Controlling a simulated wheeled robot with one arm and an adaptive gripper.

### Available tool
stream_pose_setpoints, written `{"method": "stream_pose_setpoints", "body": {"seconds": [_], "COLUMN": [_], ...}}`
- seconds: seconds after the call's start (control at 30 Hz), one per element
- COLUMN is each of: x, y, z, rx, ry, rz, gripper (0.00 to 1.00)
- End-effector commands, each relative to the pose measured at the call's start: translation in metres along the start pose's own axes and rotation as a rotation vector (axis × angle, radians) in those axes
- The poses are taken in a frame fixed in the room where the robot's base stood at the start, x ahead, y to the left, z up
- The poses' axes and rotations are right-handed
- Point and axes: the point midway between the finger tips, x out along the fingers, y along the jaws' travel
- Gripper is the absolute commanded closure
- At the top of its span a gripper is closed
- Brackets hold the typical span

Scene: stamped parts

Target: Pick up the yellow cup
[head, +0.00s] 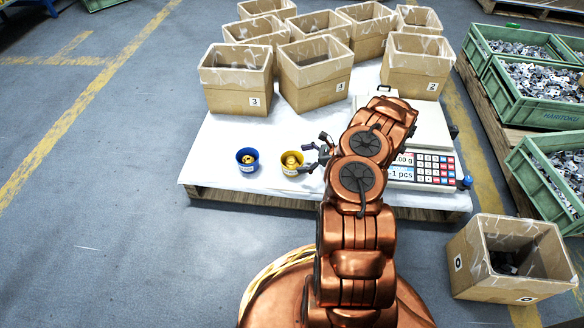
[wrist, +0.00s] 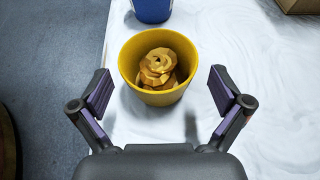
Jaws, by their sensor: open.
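The yellow cup (head: 291,168) stands upright on the white-topped pallet, and gold-coloured parts lie inside it. It also shows in the wrist view (wrist: 130,66), centred ahead of my gripper. My gripper (head: 318,158) is just right of the cup in the head view. In the wrist view my gripper (wrist: 160,92) is open, one finger off each side of the cup, neither touching it. A blue cup (head: 247,162) with parts in it stands left of the yellow cup. In the wrist view the blue cup (wrist: 152,8) is beyond it, cut off by the top edge.
Several cardboard boxes (head: 315,93) stand at the back of the white pallet top (head: 215,140). A scale (head: 425,170) with a keypad stands right of my arm. Green crates (head: 545,140) of metal parts line the right. An open box (head: 480,283) stands on the floor at lower right.

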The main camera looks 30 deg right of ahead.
Motion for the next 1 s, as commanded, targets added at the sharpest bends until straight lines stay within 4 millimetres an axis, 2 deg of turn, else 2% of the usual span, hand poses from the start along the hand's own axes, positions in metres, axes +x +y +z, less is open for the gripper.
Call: {"method": "stream_pose_setpoints", "body": {"seconds": [0.23,0.53,1.0], "x": [0.034,0.039,0.04], "y": [0.003,0.002,0.002], "z": [-0.003,0.0,0.0], "rx": [0.002,0.002,0.002], "ry": [0.0,0.0,0.0], "rz": [0.002,-0.001,0.001], "gripper": [0.0,0.0,0.48]}}
